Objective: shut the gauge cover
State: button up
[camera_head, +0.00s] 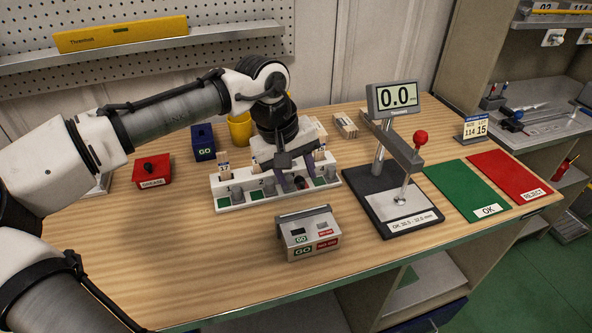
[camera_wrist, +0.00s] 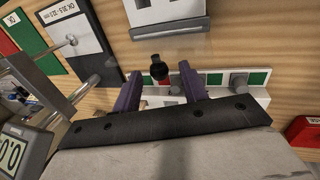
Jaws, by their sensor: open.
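A small grey metal gauge box (camera_head: 309,240) with green GO and red labels stands at the table's front middle. A grey bar (camera_head: 304,213) runs along its back top edge; I cannot tell whether this is the cover. Part of the box shows at the top of the wrist view (camera_wrist: 170,28). My gripper (camera_head: 297,178) is open, pointing down over the white numbered rack (camera_head: 235,203), behind the box and apart from it. In the wrist view, a black round-ended thing (camera_wrist: 158,67) shows between the purple fingers (camera_wrist: 160,88); I cannot tell if they touch it.
A measuring stand (camera_head: 408,210) with a 0.0 display (camera_head: 397,97) and red knob stands right of the box. Green OK (camera_head: 460,183) and red REJECT (camera_head: 508,172) mats lie farther right. A red box (camera_head: 152,172), blue box (camera_head: 203,143) and yellow cup (camera_head: 239,130) stand left. The front left is clear.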

grip_shut()
